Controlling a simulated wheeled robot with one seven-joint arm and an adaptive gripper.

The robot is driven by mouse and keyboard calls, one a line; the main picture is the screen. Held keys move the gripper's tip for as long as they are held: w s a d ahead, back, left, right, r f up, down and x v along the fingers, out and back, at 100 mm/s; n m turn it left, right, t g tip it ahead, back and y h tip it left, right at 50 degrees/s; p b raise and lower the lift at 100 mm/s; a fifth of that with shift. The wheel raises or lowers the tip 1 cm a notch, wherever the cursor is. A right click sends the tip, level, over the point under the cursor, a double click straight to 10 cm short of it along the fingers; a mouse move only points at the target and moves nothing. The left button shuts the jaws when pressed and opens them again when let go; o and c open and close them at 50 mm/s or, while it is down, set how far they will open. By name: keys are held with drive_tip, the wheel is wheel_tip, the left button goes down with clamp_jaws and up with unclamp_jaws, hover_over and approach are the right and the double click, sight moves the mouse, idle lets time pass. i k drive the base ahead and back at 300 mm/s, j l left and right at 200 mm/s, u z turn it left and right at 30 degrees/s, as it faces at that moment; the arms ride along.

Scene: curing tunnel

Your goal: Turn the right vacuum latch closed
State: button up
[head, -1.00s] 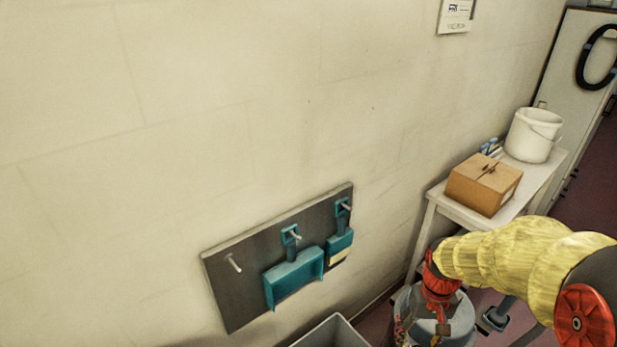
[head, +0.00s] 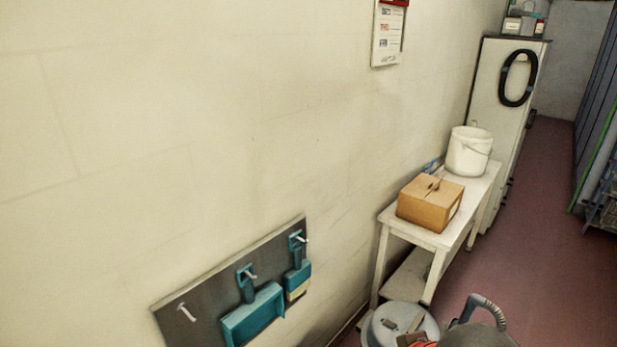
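A round grey drum with a pale lid (head: 378,326), which looks like the vacuum, stands at the bottom edge of the head view. A dark handle-like part lies on its lid. A second dark grey rounded body (head: 478,338) with a curved grey hose (head: 487,304) shows just right of it, cut off by the frame. A small red patch at the bottom edge is too cropped to identify. The right latch cannot be made out. My gripper is not clearly in view, so its hold is not shown.
A white table (head: 408,236) against the wall carries a cardboard box (head: 429,203) and white bucket (head: 468,152). A dark wall board (head: 205,309) holds teal dustpan and brush tools (head: 254,315). A tall cabinet (head: 492,90) stands behind. Reddish floor (head: 545,210) is open at right.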

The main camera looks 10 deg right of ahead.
sight(423, 303)
drive_tip(key=z, duration=1)
drive_tip(key=i+l+u, duration=0.4)
drive_tip(key=i+l, duration=0.6)
